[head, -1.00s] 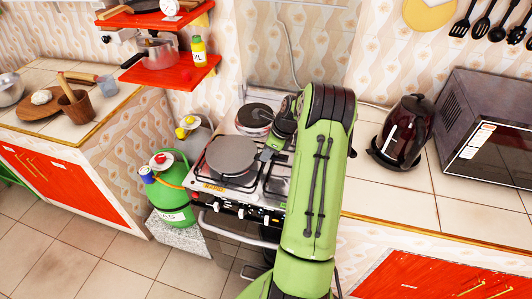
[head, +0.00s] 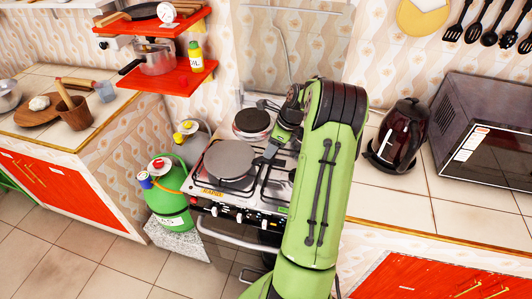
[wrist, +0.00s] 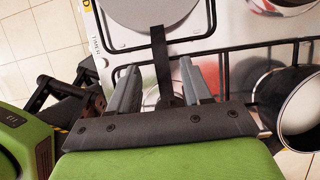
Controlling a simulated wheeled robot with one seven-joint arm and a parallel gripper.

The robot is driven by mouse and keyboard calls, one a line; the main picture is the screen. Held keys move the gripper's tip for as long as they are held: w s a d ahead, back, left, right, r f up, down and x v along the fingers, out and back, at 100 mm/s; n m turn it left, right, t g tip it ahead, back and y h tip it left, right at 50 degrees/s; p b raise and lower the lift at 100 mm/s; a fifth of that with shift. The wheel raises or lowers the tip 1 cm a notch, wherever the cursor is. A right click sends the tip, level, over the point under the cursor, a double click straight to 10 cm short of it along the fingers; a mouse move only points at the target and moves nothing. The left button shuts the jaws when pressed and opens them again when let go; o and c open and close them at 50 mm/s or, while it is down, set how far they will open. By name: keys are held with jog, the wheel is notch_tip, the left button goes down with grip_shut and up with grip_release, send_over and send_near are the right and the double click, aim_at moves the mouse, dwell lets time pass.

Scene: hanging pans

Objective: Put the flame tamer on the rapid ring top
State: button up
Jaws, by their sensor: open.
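The flame tamer, a flat grey round disc (head: 229,160), lies over the front left burner of the stove. It also shows at the top of the wrist view (wrist: 155,12), with a thin dark handle pointing toward my gripper. My gripper (wrist: 161,75) is open, its two grey fingers on either side of the handle, with gaps visible. In the head view my gripper (head: 271,151) is right of the disc and partly hidden by my arm. A round dark hot plate with a red mark (head: 252,123), which looks like the rapid ring, sits behind the disc, its top bare.
The stove (head: 212,193) has black grates and front knobs. In the wrist view an open pot (wrist: 300,108) stands close to the right of my gripper. A kettle (head: 402,135) and a microwave (head: 480,130) stand right. A green gas bottle (head: 168,195) stands left of the stove.

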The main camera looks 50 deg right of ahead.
jog(key=a+p+v, duration=0.1)
jog(key=v, duration=0.5)
jog(key=a+r+n+h, duration=0.1)
jog(key=a+r+n, duration=0.35)
jog(key=a, duration=0.35)
jog(key=s+a+r+n, duration=0.1)
jog(key=a+r+n, duration=0.3)
jog(key=a+n, duration=0.25)
jog(key=a+r+n+h, duration=0.1)
jog(key=a+r+n, duration=0.35)
jog(key=a, duration=0.35)
jog(key=s+a+n+t, duration=0.1)
jog(key=s+a+n, duration=0.9)
jog(key=s+n, duration=0.5)
jog(key=shift+a+f+t, duration=0.25)
jog(key=shift+a+t, duration=0.05)
jog(key=shift+a, duration=0.05)
